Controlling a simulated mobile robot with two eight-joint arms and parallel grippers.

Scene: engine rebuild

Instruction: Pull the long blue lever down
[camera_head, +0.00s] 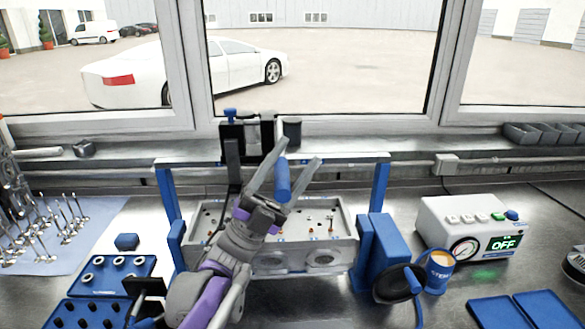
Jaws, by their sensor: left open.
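The blue lever handle (283,180) shows as a short upright cylinder above the engine block, in the middle of the head view. My left gripper (298,156) reaches up from the lower left, with its two grey fingers spread. In the picture the handle lies between the fingers, near their base. I cannot tell whether either finger touches it. The gripper and wrist hide the lower part of the lever and how it joins the blue frame (168,192).
The grey engine block (342,250) sits inside the frame. A white control box (470,232) reading OFF, a blue cup (440,268) and blue trays (540,308) stand to the right. Valves on a light blue mat (85,255) and blue holders (112,270) are at left.

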